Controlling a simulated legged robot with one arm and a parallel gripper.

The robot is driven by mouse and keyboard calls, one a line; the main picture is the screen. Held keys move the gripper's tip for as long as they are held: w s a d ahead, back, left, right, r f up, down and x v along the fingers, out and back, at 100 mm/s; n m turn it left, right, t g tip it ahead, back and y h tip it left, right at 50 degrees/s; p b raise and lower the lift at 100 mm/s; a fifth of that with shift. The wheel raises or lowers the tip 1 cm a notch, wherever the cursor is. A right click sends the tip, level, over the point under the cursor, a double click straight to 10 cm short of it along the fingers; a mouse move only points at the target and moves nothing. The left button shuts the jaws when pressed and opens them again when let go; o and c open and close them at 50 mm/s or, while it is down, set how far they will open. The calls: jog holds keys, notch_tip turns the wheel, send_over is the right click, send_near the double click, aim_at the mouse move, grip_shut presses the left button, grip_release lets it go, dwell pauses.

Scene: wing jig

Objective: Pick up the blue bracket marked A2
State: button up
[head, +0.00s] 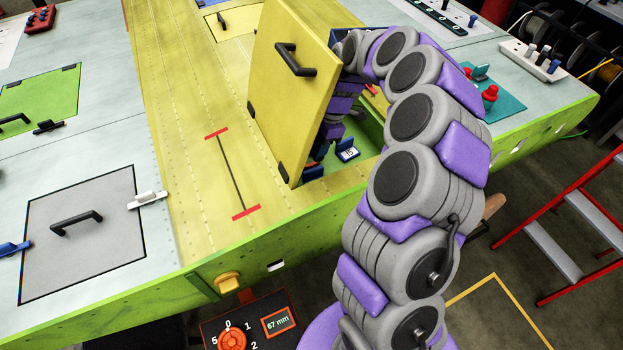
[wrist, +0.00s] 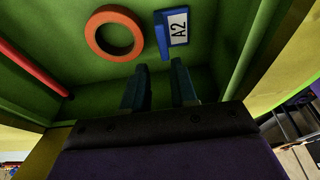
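The blue bracket marked A2 (wrist: 162,36) lies on the green floor of an open bay, with its white A2 label facing up. It also shows in the head view (head: 348,151), just right of my gripper's end. My gripper (wrist: 158,84) is inside the bay, open, with nothing between its two dark teal fingers. In the wrist view the bracket lies beyond the fingertips, in line with the gap and the right finger, and apart from both. In the head view my gripper (head: 318,152) is partly hidden by the yellow hatch door.
An orange ring (wrist: 114,33) lies left of the bracket on the bay floor. A red rod (wrist: 35,70) runs along the bay's left side in the wrist view. The raised yellow hatch door (head: 290,85) stands close to my arm. Green bay walls (wrist: 244,50) enclose the space.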

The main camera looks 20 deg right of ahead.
aim_at(314, 169)
jog(key=shift+s+d+f, duration=0.1)
jog(key=shift+d+f, duration=0.1)
jog(key=shift+f, duration=0.5)
jog(key=shift+d+f, duration=0.15)
jog(key=shift+f, duration=0.5)
jog(key=x, duration=0.3)
jog(key=b+x, duration=0.1)
jog(key=x, duration=0.1)
jog(key=shift+s+a+f, duration=0.1)
jog(key=shift+a, duration=0.3)
jog(key=shift+d, duration=0.35)
jog(key=shift+c, duration=0.8)
jog(key=c, duration=0.3)
grip_shut()
